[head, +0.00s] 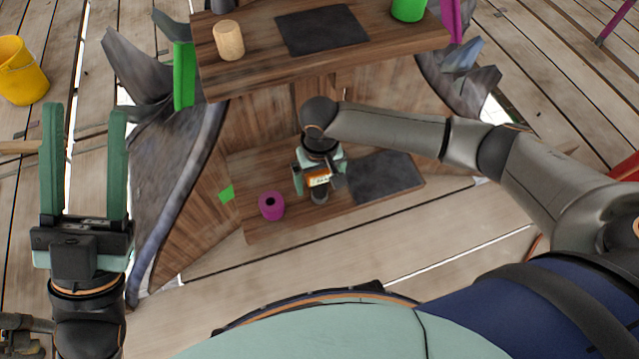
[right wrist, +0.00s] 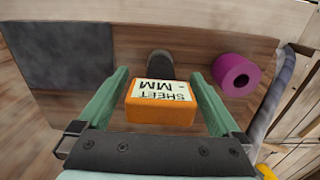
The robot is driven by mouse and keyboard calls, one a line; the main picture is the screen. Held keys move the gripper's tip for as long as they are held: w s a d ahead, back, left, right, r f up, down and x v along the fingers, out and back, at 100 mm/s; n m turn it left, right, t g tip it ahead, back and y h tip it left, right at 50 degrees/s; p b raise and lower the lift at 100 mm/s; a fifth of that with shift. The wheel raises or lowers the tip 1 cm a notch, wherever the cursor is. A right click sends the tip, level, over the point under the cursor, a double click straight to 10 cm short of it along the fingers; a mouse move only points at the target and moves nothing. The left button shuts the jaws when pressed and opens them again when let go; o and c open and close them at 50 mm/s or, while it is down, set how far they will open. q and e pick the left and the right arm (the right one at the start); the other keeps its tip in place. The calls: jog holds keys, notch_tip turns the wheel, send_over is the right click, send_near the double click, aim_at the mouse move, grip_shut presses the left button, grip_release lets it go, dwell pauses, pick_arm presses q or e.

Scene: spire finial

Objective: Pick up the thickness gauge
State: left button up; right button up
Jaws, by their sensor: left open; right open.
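The thickness gauge appears to be the orange block with a pale label reading "SHEET MM" (right wrist: 160,112); it also shows in the head view (head: 318,177) over the lower wooden shelf. My right gripper (right wrist: 159,74) is open, with one green finger on each side of the block. A gap shows at least on the left side; contact on the right I cannot tell. In the head view my right gripper (head: 319,180) reaches down over the lower shelf and partly hides the block. My left gripper (head: 86,110) is open and empty at the far left, fingers pointing up.
A dark cylinder (right wrist: 160,65) stands just beyond the block. A magenta ring-like spool (head: 271,206) and a dark mat (head: 385,178) lie on the lower shelf (head: 262,232). The upper shelf (head: 260,70) overhangs behind, holding a wooden cylinder (head: 229,40) and a green cup (head: 408,9).

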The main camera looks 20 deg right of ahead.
jog(key=shift+f, duration=0.2)
jog(key=shift+c, duration=0.2)
jog(key=c, duration=1.5)
